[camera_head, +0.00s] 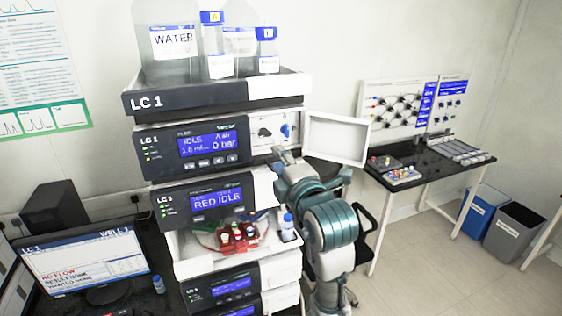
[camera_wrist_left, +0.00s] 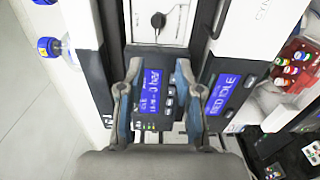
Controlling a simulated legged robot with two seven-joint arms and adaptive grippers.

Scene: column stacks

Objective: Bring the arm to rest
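My left arm rises from the bottom middle of the head view, to the right of the LC 1 column stack (camera_head: 165,143). My left gripper (camera_head: 284,156) is at the right front edge of the stack, level with the module whose display reads IDLE and 0 bar (camera_head: 208,143). In the left wrist view the two fingers of the gripper (camera_wrist_left: 157,72) stand apart with nothing held between them. The 0 bar display shows behind the gap. I cannot tell whether the fingers touch the stack. My right gripper is in neither view.
A white door (camera_head: 337,138) stands open beside the gripper. An open bay holds a red rack (camera_head: 238,240) of vials and a blue-capped bottle (camera_head: 287,228). Bottles stand on top of the stack.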

